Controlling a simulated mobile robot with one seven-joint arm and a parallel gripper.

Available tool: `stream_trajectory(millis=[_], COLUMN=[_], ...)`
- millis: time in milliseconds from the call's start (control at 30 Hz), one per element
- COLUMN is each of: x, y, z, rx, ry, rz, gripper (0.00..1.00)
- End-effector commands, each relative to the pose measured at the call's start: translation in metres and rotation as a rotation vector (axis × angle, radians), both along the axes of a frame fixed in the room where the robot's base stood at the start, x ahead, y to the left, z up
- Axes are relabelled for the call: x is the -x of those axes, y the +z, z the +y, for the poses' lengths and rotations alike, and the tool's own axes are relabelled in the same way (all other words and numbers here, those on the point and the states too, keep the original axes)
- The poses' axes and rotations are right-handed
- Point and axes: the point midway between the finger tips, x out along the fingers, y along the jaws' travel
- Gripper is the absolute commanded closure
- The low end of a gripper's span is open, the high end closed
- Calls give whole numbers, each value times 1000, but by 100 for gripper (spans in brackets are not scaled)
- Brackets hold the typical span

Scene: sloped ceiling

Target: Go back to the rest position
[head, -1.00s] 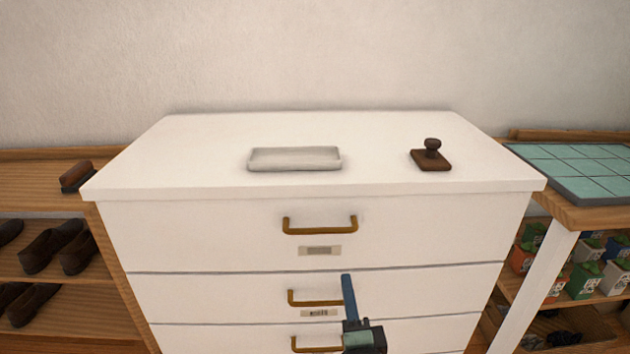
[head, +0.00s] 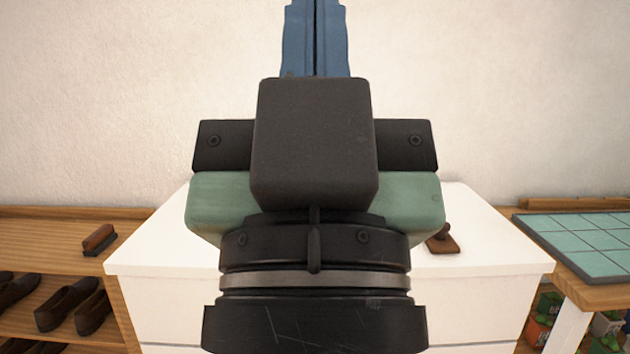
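My gripper (head: 315,40) fills the middle of the head view, raised and pointing up in front of the white dresser. Its two blue fingers are together with only a thin dark line between them, and nothing shows between them. The fingertips are cut off by the top edge of the view. The gripper body hides most of the dresser top and its drawer handles.
The white dresser (head: 490,247) stands behind my gripper. A brown stamp (head: 442,240) on its top is partly hidden. A wooden shelf with shoes (head: 65,305) and a brush (head: 99,240) is at left. A teal-tiled table (head: 580,243) is at right, with small potted plants below.

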Motion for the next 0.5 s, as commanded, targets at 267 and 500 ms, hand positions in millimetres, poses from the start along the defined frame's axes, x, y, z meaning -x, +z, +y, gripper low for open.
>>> stream_trajectory(millis=[267,500], x=[-1,-1], y=[103,174], z=[0,1], rx=[-1,-2], ry=[3,5], rz=[1,2], gripper=[100,100])
